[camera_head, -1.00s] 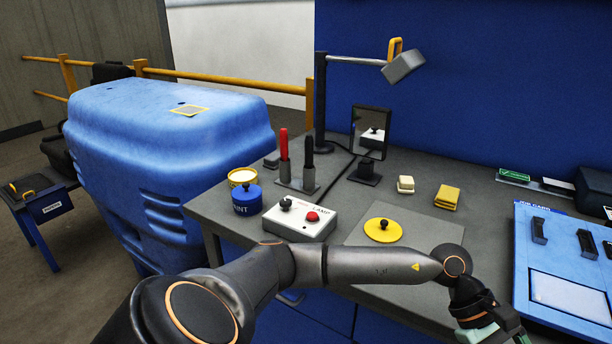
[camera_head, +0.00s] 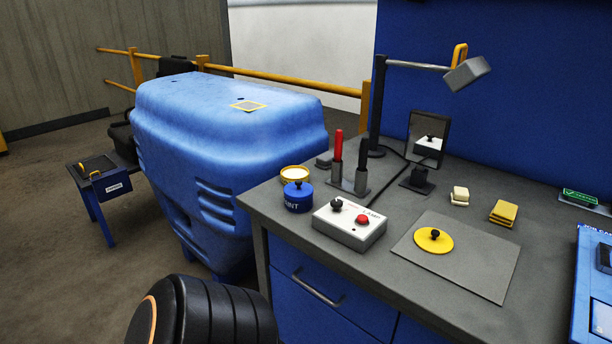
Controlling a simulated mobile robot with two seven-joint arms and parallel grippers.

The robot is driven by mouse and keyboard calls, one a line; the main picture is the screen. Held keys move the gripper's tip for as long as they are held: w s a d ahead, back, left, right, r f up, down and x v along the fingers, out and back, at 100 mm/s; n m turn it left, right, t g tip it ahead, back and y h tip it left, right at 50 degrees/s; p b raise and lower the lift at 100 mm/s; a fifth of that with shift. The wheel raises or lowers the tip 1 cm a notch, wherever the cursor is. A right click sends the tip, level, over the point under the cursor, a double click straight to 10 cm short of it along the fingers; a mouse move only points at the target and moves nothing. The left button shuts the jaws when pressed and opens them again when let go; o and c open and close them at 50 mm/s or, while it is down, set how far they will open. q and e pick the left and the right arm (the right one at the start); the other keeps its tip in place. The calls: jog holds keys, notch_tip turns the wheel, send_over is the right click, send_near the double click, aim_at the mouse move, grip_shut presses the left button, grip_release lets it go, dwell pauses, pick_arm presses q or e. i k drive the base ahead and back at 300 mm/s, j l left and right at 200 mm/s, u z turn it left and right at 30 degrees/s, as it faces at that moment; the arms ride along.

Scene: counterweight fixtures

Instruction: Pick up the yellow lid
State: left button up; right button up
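The yellow lid (camera_head: 434,241) is a flat round disc with a dark knob on top. It lies on a grey mat (camera_head: 484,269) on the workbench, knob up, with nothing touching it from above. A dark ribbed part of my arm shows at the bottom left, below the bench and well away from the lid. Neither gripper shows in the head view.
On the grey bench (camera_head: 385,217), left of the lid, stand a white lamp control box (camera_head: 349,227) and a blue paint pot (camera_head: 298,197). Behind are red and black markers in a holder (camera_head: 348,182), a lamp (camera_head: 466,73) and a mirror (camera_head: 427,138). Yellow blocks (camera_head: 504,212) lie right.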

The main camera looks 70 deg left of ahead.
aim_at(434, 241)
jog(key=u, duration=1.4)
jog(key=i+u, duration=0.25)
jog(key=u, duration=0.25)
jog(key=i+u, duration=0.3)
jog(key=u, duration=0.15)
jog(key=i+z, duration=0.1)
jog(key=z, duration=1.1)
